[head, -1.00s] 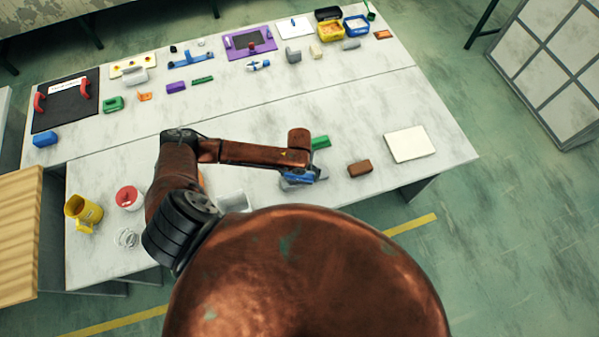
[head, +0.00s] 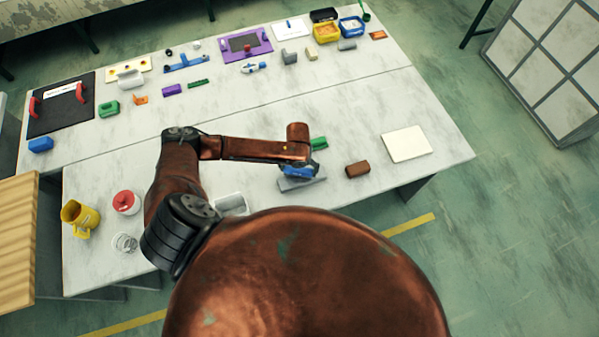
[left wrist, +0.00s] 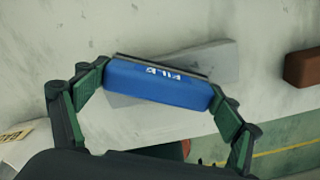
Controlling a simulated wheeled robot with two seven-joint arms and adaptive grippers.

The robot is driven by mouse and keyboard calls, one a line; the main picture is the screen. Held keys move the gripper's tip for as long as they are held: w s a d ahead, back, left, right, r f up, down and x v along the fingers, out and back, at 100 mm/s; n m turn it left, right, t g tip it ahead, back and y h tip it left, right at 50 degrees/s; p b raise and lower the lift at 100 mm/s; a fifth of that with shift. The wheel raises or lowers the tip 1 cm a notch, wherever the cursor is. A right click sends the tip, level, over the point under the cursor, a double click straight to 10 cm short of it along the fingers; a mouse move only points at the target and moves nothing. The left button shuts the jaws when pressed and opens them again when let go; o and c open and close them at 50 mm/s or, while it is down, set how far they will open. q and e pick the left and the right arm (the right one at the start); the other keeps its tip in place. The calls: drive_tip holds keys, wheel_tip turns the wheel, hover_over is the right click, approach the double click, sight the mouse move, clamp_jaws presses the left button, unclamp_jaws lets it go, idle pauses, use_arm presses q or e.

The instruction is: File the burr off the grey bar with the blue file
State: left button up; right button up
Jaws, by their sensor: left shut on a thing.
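The blue file (head: 297,171) is a blue block lettered "FILE". It shows large in the left wrist view (left wrist: 158,84), with a dark strip along its far edge. My left gripper (left wrist: 161,86) is shut on it, one green-padded finger at each end. The grey bar (head: 307,184) lies on the table just under the file. In the left wrist view the bar (left wrist: 217,62) shows behind and partly hidden by the file. I cannot tell whether file and bar touch, and I cannot make out the burr. My right gripper is out of view.
A brown block (head: 358,169) and a white board (head: 406,143) lie right of the bar. A green object (head: 319,143) is just behind my gripper. A yellow mug (head: 80,215) and a red-topped container (head: 126,201) stand at the left. Several items line the back table.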

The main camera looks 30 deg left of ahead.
sight(297, 182)
use_arm(q)
drive_tip(key=shift+f+b, duration=0.35)
drive_tip(key=shift+f, duration=0.4)
drive_tip(key=shift+r, duration=0.1)
drive_tip(key=shift+s+d+r+p, duration=0.15)
drive_tip(key=shift+s+d+p, duration=0.05)
drive_tip(key=shift+s+p, duration=0.45)
drive_tip(key=shift+s+d+p, duration=0.35)
drive_tip(key=shift+s+p, duration=0.5)
drive_tip(key=shift+s, duration=0.05)
drive_tip(key=shift+w+a+f+b, duration=0.1)
drive_tip(key=shift+w+a+b, duration=0.15)
drive_tip(key=shift+w, duration=0.55)
drive_tip(key=shift+w+a+f+b, duration=0.15)
drive_tip(key=shift+w+a, duration=0.15)
drive_tip(key=shift+w, duration=0.5)
drive_tip(key=shift+s, duration=0.1)
